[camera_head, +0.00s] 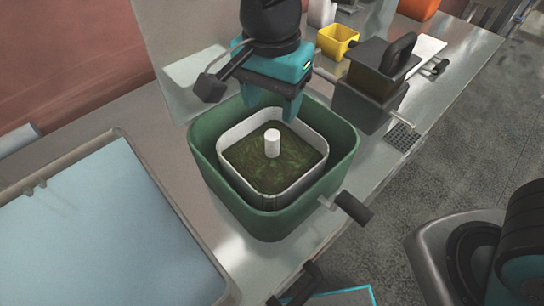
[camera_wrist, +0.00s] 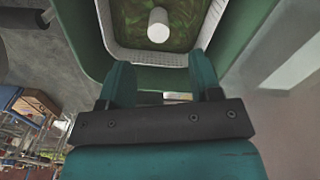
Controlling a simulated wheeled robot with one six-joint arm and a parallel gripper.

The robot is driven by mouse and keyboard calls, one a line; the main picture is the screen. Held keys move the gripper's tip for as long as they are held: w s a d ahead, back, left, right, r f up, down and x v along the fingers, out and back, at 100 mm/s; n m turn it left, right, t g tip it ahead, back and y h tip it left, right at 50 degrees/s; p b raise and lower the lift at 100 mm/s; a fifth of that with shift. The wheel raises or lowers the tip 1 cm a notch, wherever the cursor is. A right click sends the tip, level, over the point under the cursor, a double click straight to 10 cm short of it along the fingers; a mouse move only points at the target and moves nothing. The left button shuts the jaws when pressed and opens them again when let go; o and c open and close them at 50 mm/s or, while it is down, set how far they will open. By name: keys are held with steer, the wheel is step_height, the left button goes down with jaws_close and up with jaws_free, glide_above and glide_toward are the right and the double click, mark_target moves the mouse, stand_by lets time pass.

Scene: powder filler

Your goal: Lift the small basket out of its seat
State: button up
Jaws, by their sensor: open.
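The small basket (camera_head: 233,172) is white, square with rounded corners, and seated inside a larger green bin (camera_head: 290,225). It holds a dark green-brown mass, and a white post (camera_head: 273,142) stands up in its middle. In the wrist view the basket's pale near wall (camera_wrist: 150,57) and the post (camera_wrist: 158,26) show at the top. My teal gripper (camera_head: 277,110) hangs over the back edge of the bin and basket. In the wrist view its fingers (camera_wrist: 163,72) are apart with nothing held between them, close to the basket's rim. Whether they touch it I cannot tell.
A handle with a dark grip (camera_head: 352,207) sticks out from the bin's front right. A dark block-shaped device (camera_head: 372,85) and a yellow container (camera_head: 338,41) stand behind to the right. A large pale blue tray (camera_head: 95,230) lies to the left.

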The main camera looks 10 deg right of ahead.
mark_target(273, 146)
step_height(273, 146, down, 11)
steer(key=shift+s+f+p, duration=0.1)
steer(key=shift+p, duration=0.65)
steer(key=c, duration=1)
